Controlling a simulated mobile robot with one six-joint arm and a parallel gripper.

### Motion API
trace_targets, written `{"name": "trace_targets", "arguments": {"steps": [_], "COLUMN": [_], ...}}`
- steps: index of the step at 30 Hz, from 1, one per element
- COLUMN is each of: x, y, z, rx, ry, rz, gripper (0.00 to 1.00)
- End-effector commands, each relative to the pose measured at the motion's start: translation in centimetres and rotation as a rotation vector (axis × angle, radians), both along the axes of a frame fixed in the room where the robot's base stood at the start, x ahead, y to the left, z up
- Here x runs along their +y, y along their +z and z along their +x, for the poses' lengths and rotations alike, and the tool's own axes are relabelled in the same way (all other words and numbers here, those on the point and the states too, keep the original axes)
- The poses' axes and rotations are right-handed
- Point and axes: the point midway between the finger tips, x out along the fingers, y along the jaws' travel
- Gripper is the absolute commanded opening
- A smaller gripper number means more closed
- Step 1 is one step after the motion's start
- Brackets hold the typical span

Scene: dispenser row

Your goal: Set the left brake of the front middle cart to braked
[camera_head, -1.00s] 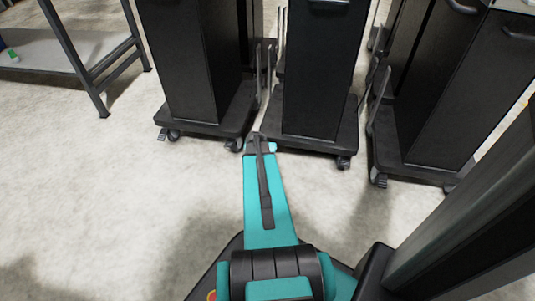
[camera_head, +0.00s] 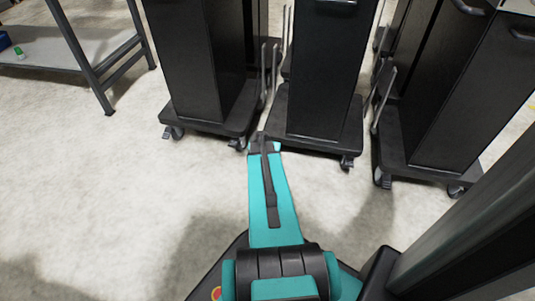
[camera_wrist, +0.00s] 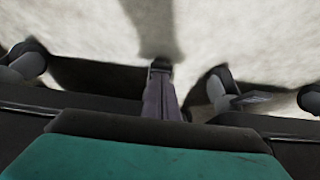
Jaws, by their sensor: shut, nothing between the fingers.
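The front middle cart (camera_head: 323,75) is a tall black cart on a flat dark base (camera_head: 318,140). Its front right caster (camera_head: 346,162) shows at the base's corner. Its front left caster and brake are hidden by my arm in the head view. My gripper (camera_head: 262,137) is low, at that cart's front left corner, by the gap to the left cart. In the wrist view my gripper (camera_wrist: 160,66) is shut and empty, between two casters. The right one (camera_wrist: 220,88) has a dark pedal-like lever (camera_wrist: 250,98); I cannot tell its setting or the cart it belongs to.
The left cart (camera_head: 195,70) stands close on the left, its front right caster (camera_head: 237,144) near my gripper. The right cart (camera_head: 430,100) stands beyond a narrow gap. A grey shelf table (camera_head: 75,75) is at the upper left. The floor in front is clear.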

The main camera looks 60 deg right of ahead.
Motion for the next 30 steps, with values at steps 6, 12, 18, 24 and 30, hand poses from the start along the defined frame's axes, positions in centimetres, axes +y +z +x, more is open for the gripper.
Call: {"name": "trace_targets", "arguments": {"steps": [6,12,18,24,30], "x": [0.0,0.0,0.1,0.6,1.3], "y": [0.4,0.3,0.7,2.3,4.9], "z": [0.0,0.1,0.0,0.0,-0.3], "rx": [0.0,0.0,0.0,0.0,-0.001], "ry": [0.001,0.001,0.001,0.004,0.004], "rz": [0.0,0.0,0.0,-0.001,-0.001], "gripper": [0.0,0.0,0.0,0.0,0.0]}}
